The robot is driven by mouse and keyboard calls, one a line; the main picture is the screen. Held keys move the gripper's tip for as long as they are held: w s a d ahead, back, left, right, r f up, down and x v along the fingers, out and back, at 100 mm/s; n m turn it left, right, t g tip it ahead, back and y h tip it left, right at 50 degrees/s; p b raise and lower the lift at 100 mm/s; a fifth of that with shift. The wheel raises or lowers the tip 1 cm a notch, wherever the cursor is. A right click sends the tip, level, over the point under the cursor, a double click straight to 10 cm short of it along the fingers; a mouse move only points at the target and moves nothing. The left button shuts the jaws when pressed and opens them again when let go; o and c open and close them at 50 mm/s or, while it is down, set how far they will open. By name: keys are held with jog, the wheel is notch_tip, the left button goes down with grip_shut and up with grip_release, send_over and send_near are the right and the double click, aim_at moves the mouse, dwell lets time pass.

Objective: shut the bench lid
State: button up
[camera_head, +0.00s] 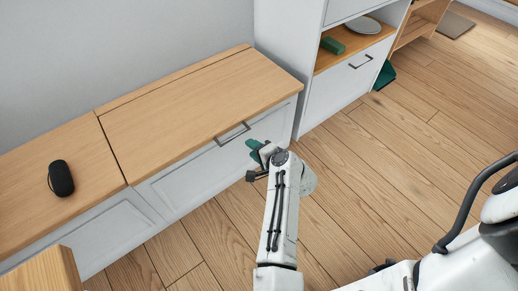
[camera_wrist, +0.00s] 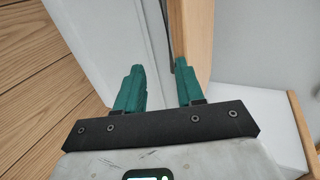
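The bench lid (camera_head: 190,105) is a wide wooden panel on a white bench. It lies flat or almost flat, about level with the fixed top at its left; I cannot tell whether a small gap remains under it. A dark bar handle (camera_head: 233,133) is at its front edge. My gripper (camera_head: 257,152) is low in front of the bench's right part, just below and right of the handle. In the wrist view its teal fingers (camera_wrist: 159,85) are apart with nothing held between them. The lid's wooden edge (camera_wrist: 198,40) shows beyond the right finger; contact is unclear.
A black rounded object (camera_head: 61,178) sits on the left bench top. A white cabinet (camera_head: 340,88) stands right of the bench, with a green block (camera_head: 332,45) and a plate (camera_head: 363,25) on its shelf.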

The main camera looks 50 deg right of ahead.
jog(key=shift+v, duration=1.3)
